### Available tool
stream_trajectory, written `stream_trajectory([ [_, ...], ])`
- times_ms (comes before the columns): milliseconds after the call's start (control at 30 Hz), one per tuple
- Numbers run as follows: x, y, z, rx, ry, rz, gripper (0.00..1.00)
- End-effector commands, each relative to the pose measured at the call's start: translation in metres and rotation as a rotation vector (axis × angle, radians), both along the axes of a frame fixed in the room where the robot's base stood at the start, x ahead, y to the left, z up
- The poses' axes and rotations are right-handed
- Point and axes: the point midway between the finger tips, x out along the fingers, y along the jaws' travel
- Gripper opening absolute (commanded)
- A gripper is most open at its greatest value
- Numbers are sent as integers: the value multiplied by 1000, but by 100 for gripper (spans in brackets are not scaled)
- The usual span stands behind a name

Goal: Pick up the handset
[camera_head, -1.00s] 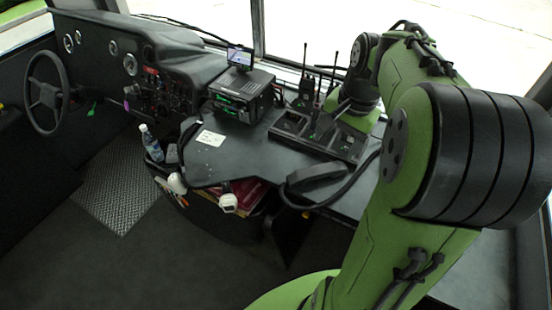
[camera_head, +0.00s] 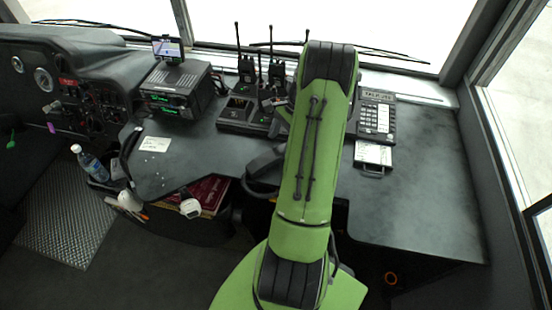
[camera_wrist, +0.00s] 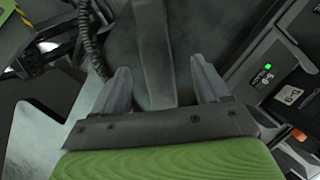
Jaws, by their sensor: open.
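The dark grey handset (camera_wrist: 154,45) shows in the wrist view as a long bar running up the picture, between the two fingers of my gripper (camera_wrist: 160,65). The gripper is open, with a finger on each side and visible gaps to the bar. I cannot tell how far above or around it the fingertips are. In the head view, part of the black handset (camera_head: 264,165) lies on the desk near its front edge. My arm covers the rest and most of the gripper there.
A radio charger (camera_head: 243,114) with upright radios stands behind the handset. A desk phone (camera_head: 375,115) is to the right of my arm. A coiled cord (camera_wrist: 91,40) runs at the left of the wrist view. The desk (camera_head: 425,185) is clear at the right.

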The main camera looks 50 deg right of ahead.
Motion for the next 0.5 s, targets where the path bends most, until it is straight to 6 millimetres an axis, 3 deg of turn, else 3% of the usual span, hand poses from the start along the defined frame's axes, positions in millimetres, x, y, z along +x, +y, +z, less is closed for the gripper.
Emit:
stream_trajectory([
  [300, 3, 18, -48, 1, 1, 2, 74],
  [500, 4, 19, -50, -1, 0, 1, 74],
])
